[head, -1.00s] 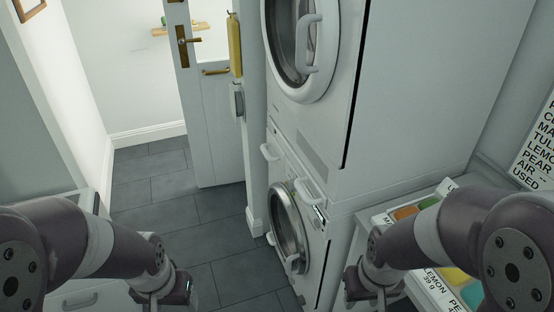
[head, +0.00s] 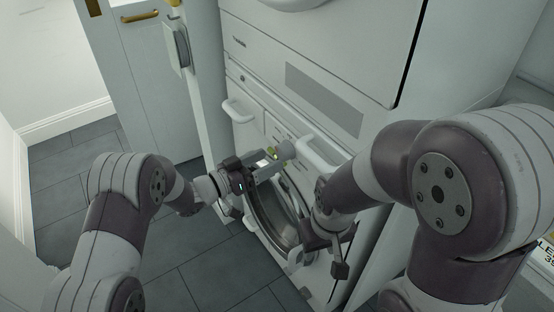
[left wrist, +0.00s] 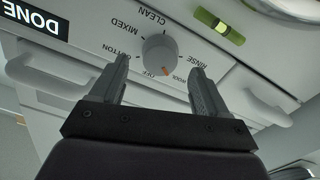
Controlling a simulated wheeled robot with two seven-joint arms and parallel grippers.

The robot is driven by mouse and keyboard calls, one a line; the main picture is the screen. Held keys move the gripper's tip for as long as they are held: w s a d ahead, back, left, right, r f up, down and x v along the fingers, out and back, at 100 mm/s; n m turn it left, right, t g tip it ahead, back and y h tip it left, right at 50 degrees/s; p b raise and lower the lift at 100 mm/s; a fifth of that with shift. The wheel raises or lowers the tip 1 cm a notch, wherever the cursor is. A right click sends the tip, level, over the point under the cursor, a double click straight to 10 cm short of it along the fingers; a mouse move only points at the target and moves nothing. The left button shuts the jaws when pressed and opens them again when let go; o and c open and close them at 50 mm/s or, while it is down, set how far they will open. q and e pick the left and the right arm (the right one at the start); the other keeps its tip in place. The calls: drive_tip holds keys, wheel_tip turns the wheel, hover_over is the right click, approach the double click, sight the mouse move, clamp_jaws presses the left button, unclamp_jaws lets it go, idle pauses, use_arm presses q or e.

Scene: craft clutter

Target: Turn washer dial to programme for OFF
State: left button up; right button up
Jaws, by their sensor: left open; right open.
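The washer dial (left wrist: 160,52) is a round grey knob with an orange mark, in the upper middle of the left wrist view. Printed programme names ring it, upside down there. The orange mark points down and slightly right, near OFF and WOOL; I cannot tell exactly which. My left gripper (left wrist: 160,75) is open, its two fingers either side of the dial's near edge; contact is unclear. In the head view my left gripper (head: 272,163) is at the washer's front panel and largely hides the dial area. My right gripper (head: 338,258) is open and empty, in front of the washer door.
The washer's round door (head: 275,215) is below the panel. White handles flank the dial, one at left (left wrist: 45,75) and one at right (left wrist: 262,98). The tiled floor (head: 85,200) at left is clear.

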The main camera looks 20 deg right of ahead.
sight(279, 154)
use_arm(q)
drive_tip(key=x, duration=0.4)
drive_tip(key=shift+d, duration=0.1)
drive_tip(key=c, duration=1)
drive_tip(key=shift+c, duration=0.2)
drive_tip(key=shift+m+b, duration=0.3)
drive_tip(key=shift+b, duration=0.05)
drive_tip(key=m+b, duration=0.2)
drive_tip(key=m, duration=0.2)
drive_tip(key=shift+f+m, duration=0.15)
drive_tip(key=shift+m, duration=0.15)
drive_tip(key=m+b, duration=0.3)
drive_tip(key=m, duration=0.2)
drive_tip(key=shift+w, duration=0.1)
drive_tip(key=shift+m, duration=0.4)
drive_tip(key=o, duration=1)
